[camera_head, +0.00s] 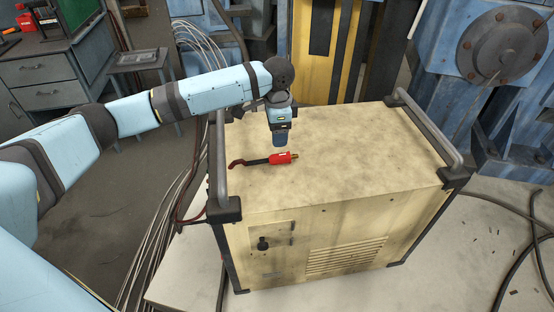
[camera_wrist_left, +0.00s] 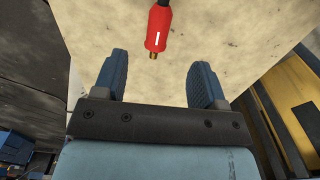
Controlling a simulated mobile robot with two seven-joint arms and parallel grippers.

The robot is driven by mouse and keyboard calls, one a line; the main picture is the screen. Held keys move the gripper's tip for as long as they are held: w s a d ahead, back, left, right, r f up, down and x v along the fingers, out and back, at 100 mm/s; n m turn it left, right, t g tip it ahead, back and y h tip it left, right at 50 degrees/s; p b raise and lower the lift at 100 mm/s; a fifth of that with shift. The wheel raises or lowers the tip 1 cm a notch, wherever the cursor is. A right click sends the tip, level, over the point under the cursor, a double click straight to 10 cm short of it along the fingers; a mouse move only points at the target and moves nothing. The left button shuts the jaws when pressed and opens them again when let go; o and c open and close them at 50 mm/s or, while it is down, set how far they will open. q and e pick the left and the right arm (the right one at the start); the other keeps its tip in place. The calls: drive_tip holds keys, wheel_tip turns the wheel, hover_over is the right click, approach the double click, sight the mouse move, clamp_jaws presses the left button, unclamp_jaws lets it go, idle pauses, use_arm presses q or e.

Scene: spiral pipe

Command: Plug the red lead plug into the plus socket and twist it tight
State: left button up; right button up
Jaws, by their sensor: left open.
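The red lead plug (camera_head: 283,158) lies on top of the beige machine cabinet (camera_head: 350,160), with its black and red lead running off to the left. My left gripper (camera_head: 279,145) points down just above and behind the plug in the head view. In the left wrist view the gripper (camera_wrist_left: 158,78) is open and empty. There the red plug (camera_wrist_left: 157,28) shows beyond the fingertips, roughly centred between them, with its brass tip towards the gripper. No plus socket can be made out. The right gripper is not in view.
Dark rail handles stand along the left (camera_head: 218,160) and right (camera_head: 428,130) edges of the cabinet top. The rest of the top is clear. The front has a small panel with a black knob (camera_head: 263,243) and a vent grille. Cables hang beside the left side.

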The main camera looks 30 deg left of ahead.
sight(276, 155)
use_arm(q)
wheel_tip(276, 155, down, 4)
drive_tip(key=shift+f, duration=0.1)
wheel_tip(276, 155, down, 5)
drive_tip(key=shift+s+a+f, duration=0.1)
drive_tip(key=shift+s, duration=0.05)
drive_tip(key=shift+c, duration=0.2)
drive_tip(key=c, duration=1)
